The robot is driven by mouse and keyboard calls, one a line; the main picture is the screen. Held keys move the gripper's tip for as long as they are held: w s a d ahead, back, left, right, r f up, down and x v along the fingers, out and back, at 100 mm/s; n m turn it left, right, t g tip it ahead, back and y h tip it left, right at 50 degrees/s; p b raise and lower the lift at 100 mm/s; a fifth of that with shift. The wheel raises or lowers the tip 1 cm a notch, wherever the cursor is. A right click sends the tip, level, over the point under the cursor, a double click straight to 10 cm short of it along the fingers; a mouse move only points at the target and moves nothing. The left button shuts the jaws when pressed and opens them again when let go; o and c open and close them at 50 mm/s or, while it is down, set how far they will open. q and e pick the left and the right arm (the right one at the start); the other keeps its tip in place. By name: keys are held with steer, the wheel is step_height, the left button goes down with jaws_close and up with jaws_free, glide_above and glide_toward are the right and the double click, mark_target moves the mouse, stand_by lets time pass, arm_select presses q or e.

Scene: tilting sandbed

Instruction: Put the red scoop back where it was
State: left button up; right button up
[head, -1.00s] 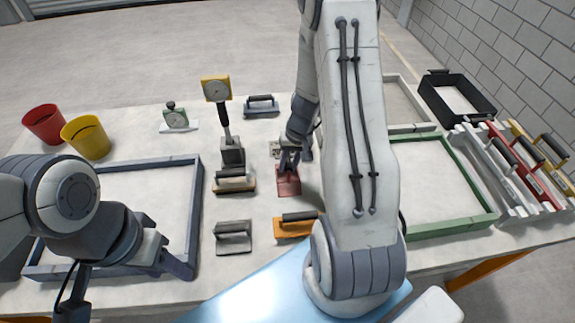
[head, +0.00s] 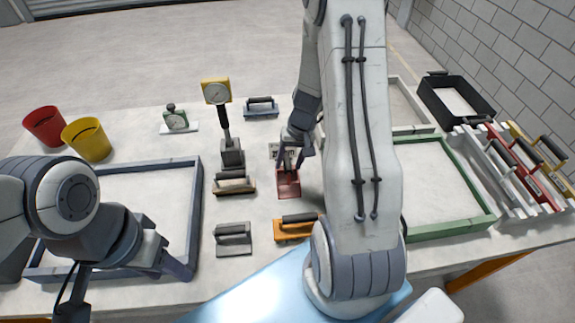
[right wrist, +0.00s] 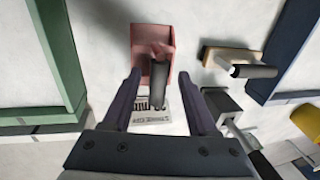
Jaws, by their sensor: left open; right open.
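The red scoop (head: 289,184) lies on the table in the middle, its pan towards me in the head view. In the right wrist view the scoop's pan (right wrist: 150,40) is ahead of the fingertips, and its dark handle points back between them. My right gripper (head: 297,148) is open above the handle end; in the right wrist view a gap shows between each finger (right wrist: 160,95) and the handle. A printed card (right wrist: 160,110) lies beneath the handle end. My left gripper (head: 160,258) is open and empty over the near side of the blue-grey frame.
A wooden-based float (head: 234,185), a grey trowel (head: 233,238) and an orange float (head: 295,228) lie near the scoop. The blue-grey frame (head: 196,200) is left; the green frame (head: 450,228) is right.

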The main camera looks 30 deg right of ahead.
step_height(320, 180, up, 10)
steer(key=s+d, duration=0.1)
steer(key=d, duration=0.1)
steer(key=s+a+r+n, duration=0.2)
steer(key=a+n, duration=0.1)
steer(key=a, duration=0.6)
steer(key=s+a+r+n, duration=0.2)
steer(key=a+r, duration=0.1)
steer(key=a, duration=0.5)
steer(key=s+a+r+n+g, duration=0.1)
steer(key=s+a+r+n, duration=0.2)
steer(key=s+a+n, duration=0.4)
steer(key=s+a, duration=0.4)
steer(key=s, duration=0.4)
steer(key=shift+r+n+h, duration=0.15)
steer(key=shift+n+h, duration=0.15)
steer(key=shift+h, duration=0.1)
steer(key=shift+c, duration=0.7)
steer(key=shift+d, duration=0.15)
